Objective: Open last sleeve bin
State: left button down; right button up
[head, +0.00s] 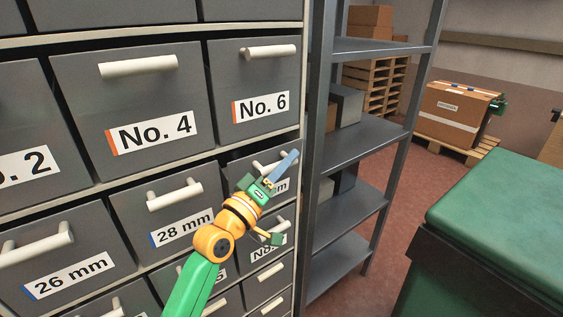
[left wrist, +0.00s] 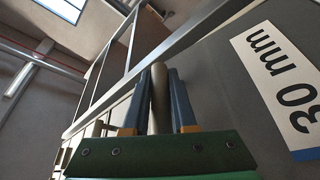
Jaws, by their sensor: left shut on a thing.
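The grey bin with the "30 mm" label (left wrist: 282,85) fills the right of the left wrist view. In the head view the same bin (head: 238,165) is in the right column, below No. 6, its label mostly hidden by my gripper. Its pale bar handle (left wrist: 159,98) stands between my two blue fingers. My left gripper (head: 285,166) is shut on this handle; it also shows in the left wrist view (left wrist: 163,100). How far the bin stands out of its slot is hard to tell. My right gripper is not in view.
Bins No. 4 (head: 135,95), No. 6 (head: 252,85), 28 mm (head: 170,215) and 26 mm (head: 65,262) surround it. A metal shelf (head: 355,142) stands close on the right. A green-lidded container (head: 500,210) fills the lower right. Red floor shows between them.

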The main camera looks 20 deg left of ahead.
pick_arm(q)
jog(key=s+d+f+m+h+b, duration=0.3)
jog(key=s+d+f+m+b, duration=0.1)
jog(key=d+m+b, duration=0.1)
jog(key=shift+f+m+h+b, duration=0.35)
jog(key=shift+m+b, duration=0.25)
jog(key=shift+m, duration=0.6)
jog(key=shift+d+f, duration=0.1)
jog(key=c, duration=1)
grip_release()
jog(key=b+v, duration=0.1)
jog(key=v, duration=0.6)
jog(key=shift+b, duration=0.4)
jog(key=shift+c, duration=0.3)
